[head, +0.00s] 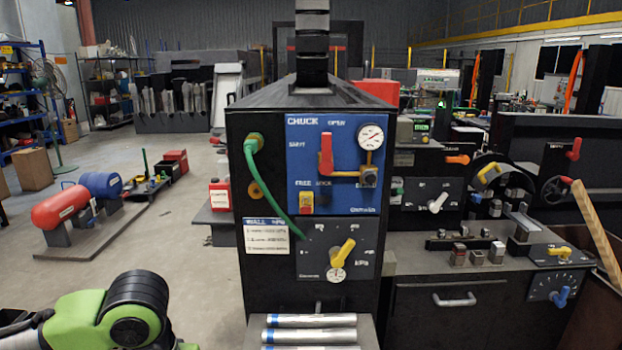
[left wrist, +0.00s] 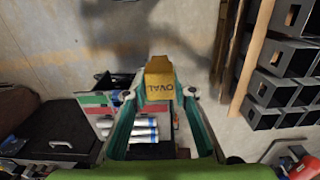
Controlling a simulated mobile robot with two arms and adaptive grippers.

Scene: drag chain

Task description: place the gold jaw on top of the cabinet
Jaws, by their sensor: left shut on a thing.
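A gold jaw (left wrist: 159,82) marked "OVAL" sits between the fingers of my left gripper (left wrist: 159,95) in the left wrist view. The gripper is shut on it and holds it above the floor. In the head view only my green and black left arm shows at the lower left; the gripper and jaw are out of that picture. A tall black cabinet (head: 265,270) with a blue "CHUCK" panel (head: 300,135) stands in the middle of the head view. Its dark top (head: 270,97) recedes behind the panel. My right gripper is in neither view.
Silver cylinders (head: 310,335) lie before the cabinet and also show in the left wrist view (left wrist: 140,134). A bench with a handled front (head: 455,300) stands at right. Dark square tubes (left wrist: 272,90) and wooden planks (left wrist: 250,55) are right in the wrist view.

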